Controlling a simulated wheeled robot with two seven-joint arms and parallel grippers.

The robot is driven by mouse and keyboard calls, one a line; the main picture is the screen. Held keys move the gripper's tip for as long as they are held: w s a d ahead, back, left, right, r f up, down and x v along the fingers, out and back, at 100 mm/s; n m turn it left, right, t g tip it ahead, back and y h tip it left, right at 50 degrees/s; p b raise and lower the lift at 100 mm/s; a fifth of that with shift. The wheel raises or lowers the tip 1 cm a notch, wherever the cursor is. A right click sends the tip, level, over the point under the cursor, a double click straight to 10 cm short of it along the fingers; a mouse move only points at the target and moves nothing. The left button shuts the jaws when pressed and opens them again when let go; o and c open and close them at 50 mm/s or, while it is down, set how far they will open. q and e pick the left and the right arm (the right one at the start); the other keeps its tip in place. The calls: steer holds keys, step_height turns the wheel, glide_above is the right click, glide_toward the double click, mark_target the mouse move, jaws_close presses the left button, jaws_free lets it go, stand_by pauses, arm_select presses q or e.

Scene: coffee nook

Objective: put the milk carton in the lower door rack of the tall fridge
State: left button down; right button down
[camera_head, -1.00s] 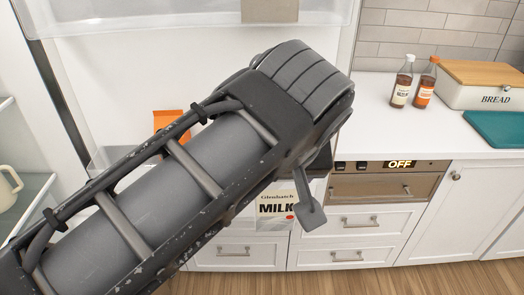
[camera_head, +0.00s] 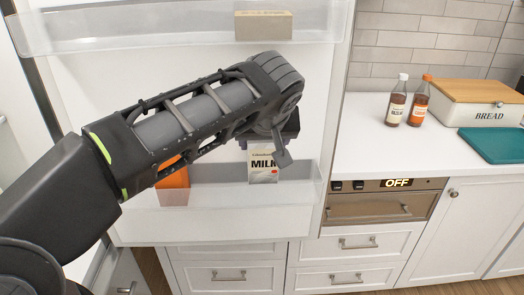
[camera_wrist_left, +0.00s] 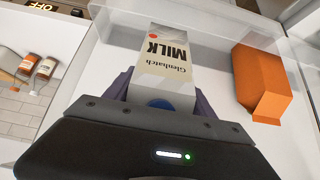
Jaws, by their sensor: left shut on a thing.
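The milk carton (camera_head: 263,165) is white with a black MILK label and a blue cap. My left gripper (camera_head: 275,140) is shut on its upper part, and the carton looks upright. In the head view the carton shows at the lower door rack (camera_head: 230,208) of the open fridge door, behind the rack's clear front wall. I cannot tell whether its base touches the rack floor. The left wrist view also shows the carton (camera_wrist_left: 166,60) between the fingers. My arm hides part of the door. My right gripper is not in view.
An orange carton (camera_head: 173,181) stands in the same rack, to the left, with a gap between. An upper rack (camera_head: 130,32) holds a pale box (camera_head: 263,25). Two bottles (camera_head: 396,101), a bread box (camera_head: 480,97) and a teal board (camera_head: 495,143) are on the counter.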

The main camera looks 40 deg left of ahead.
mark_target(263, 153)
arm_select(q)
steer(key=f, duration=0.2)
steer(key=w+f, duration=0.1)
steer(key=f, duration=0.1)
steer(key=shift+a, duration=0.4)
steer(key=shift+r, duration=0.1)
steer(key=shift+w+r+p, duration=0.1)
steer(key=shift+p, duration=0.25)
steer(key=w+a+g+h+p, duration=0.1)
steer(key=p, duration=0.1)
steer(key=w+r+g+h+p, duration=0.1)
steer(key=p, duration=0.1)
steer(key=shift+a+p, duration=0.3)
steer(key=shift+a, duration=0.1)
steer(key=shift+f+b, duration=0.3)
steer(key=shift+f, duration=1.5)
